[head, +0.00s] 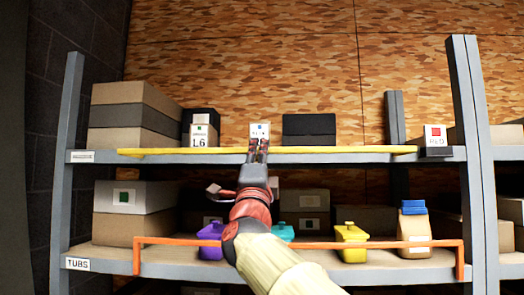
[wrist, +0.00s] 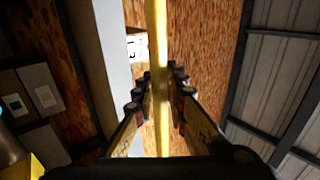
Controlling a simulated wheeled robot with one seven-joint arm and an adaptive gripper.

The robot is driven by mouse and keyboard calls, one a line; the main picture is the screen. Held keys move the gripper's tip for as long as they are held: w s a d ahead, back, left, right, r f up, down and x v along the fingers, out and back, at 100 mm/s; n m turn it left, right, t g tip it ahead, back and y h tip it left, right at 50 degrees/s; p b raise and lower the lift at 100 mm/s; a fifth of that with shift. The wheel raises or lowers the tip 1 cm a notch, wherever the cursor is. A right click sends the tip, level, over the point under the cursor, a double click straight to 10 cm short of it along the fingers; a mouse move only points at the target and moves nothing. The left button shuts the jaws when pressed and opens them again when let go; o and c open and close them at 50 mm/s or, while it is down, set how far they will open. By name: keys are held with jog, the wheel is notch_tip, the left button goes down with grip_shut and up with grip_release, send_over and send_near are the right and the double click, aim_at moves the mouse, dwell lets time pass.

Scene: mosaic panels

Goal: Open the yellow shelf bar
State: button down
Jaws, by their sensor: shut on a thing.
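The yellow shelf bar (head: 350,150) runs level along the front edge of the upper shelf in the head view. Its right end lies near a dark block (head: 435,153) at the right post, and its left end stops short of the left post. My gripper (head: 258,148) is at the middle of the bar, with its fingers on either side of it. In the wrist view the yellow bar (wrist: 157,30) passes lengthwise between the fingertips (wrist: 162,84), and the gripper is shut on it. The exact contact is partly hidden by the fingers.
An orange bar (head: 390,244) spans the lower shelf, behind my arm. Purple (head: 209,243) and yellow (head: 351,248) tubs stand there, with a tan bag (head: 413,232). Grey posts (head: 470,150) bound the right.

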jog(key=c, duration=1.8)
grip_release()
jog(key=shift+c, duration=0.2)
jog(key=shift+s, duration=0.1)
jog(key=v, duration=1.2)
